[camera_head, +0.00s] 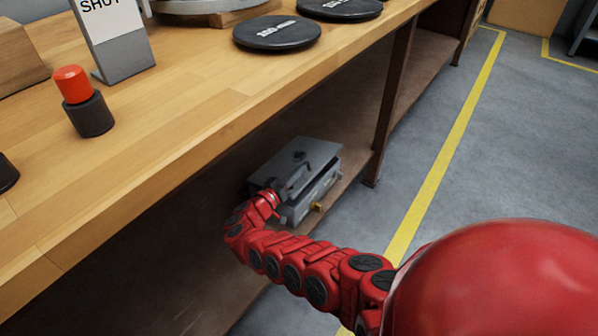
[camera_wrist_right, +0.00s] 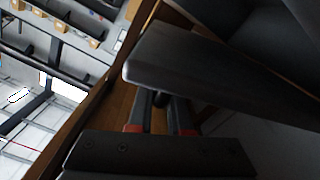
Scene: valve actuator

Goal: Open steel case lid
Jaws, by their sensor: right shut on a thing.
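The grey steel case (camera_head: 325,188) sits on the lower shelf under the workbench. Its flat lid (camera_head: 318,150) is on top, with a small dark fitting on it and a brass-coloured padlock-like piece (camera_head: 317,207) low at the front. My right gripper (camera_head: 292,181) reaches in from the front and is shut at the lid's front edge. In the right wrist view, the fingers (camera_wrist_right: 160,115) meet a dark slab (camera_wrist_right: 200,65), which looks like the lid. The exact gripped part is hard to make out, and the arm hides the case's near-left corner. My left gripper is not in view.
The wooden bench top (camera_head: 190,110) overhangs the shelf and case. On it are a red-capped black button (camera_head: 75,85), a SHUT sign (camera_head: 115,30) and black discs (camera_head: 277,33). A bench leg (camera_head: 393,100) stands right of the case. Open grey floor (camera_head: 520,160) lies right.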

